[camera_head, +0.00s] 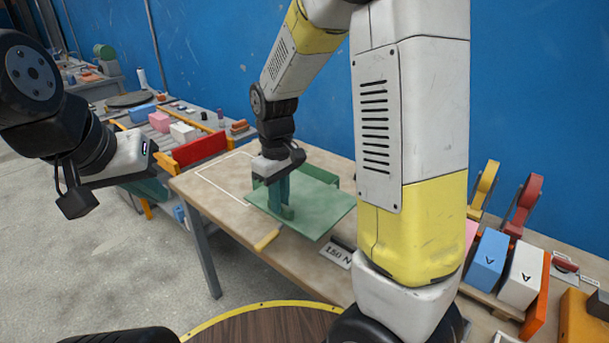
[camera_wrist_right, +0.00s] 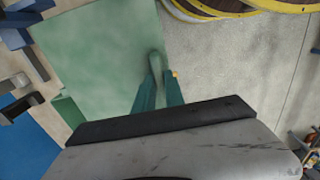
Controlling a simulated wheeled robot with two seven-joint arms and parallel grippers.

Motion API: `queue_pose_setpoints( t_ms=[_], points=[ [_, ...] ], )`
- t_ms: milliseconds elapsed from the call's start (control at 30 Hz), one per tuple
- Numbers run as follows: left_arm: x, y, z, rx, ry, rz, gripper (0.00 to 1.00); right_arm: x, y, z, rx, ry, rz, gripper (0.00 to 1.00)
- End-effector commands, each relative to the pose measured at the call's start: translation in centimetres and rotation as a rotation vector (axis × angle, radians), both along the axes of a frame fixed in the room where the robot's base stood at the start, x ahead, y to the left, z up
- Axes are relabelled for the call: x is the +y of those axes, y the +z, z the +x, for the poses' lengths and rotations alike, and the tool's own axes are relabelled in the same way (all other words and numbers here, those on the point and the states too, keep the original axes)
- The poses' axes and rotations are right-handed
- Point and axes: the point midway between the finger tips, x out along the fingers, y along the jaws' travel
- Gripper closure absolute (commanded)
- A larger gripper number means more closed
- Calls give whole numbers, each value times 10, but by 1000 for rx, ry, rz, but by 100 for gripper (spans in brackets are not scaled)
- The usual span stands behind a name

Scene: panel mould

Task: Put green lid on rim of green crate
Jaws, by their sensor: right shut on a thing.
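The green lid (camera_head: 318,212) is a flat square plate over the workbench. My right gripper (camera_head: 281,208) is above it, shut on its upright handle. In the right wrist view the lid (camera_wrist_right: 100,55) fills the upper left, and the right gripper's teal fingers (camera_wrist_right: 158,88) pinch the pale green handle. The green crate (camera_head: 327,176) shows only as a wall behind the lid's far edge, and a green part of it (camera_wrist_right: 66,109) juts out in the wrist view. The lid hides the rest, so contact with the rim cannot be told. My left gripper (camera_head: 150,160) is at the left, away from both; its jaw opening is unclear.
The workbench (camera_head: 215,205) has a white outlined area left of the lid, bare inside. A yellow-handled tool (camera_head: 267,240) and a label card (camera_head: 337,255) lie near the front edge. Blue (camera_head: 488,258) and white (camera_head: 522,275) blocks stand at the right. A red board (camera_head: 200,150) stands behind left.

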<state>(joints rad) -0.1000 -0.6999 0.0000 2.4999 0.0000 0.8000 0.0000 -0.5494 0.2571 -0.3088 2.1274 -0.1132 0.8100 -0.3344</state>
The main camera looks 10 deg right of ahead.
Motion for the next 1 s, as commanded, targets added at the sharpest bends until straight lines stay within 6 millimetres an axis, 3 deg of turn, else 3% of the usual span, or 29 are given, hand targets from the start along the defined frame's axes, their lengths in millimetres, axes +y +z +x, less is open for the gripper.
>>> queue_pose_setpoints(
  t_ms=[400,767,1000],
  points=[
    [0,0,0,0,0,0,100,-73,-10,79,0,-5,-2,100],
    [0,0,0,0,0,0,100,-94,-13,103,-1,-3,-1,100],
    [0,0,0,0,0,0,100,-94,-47,103,2,0,-1,100]
  ],
)
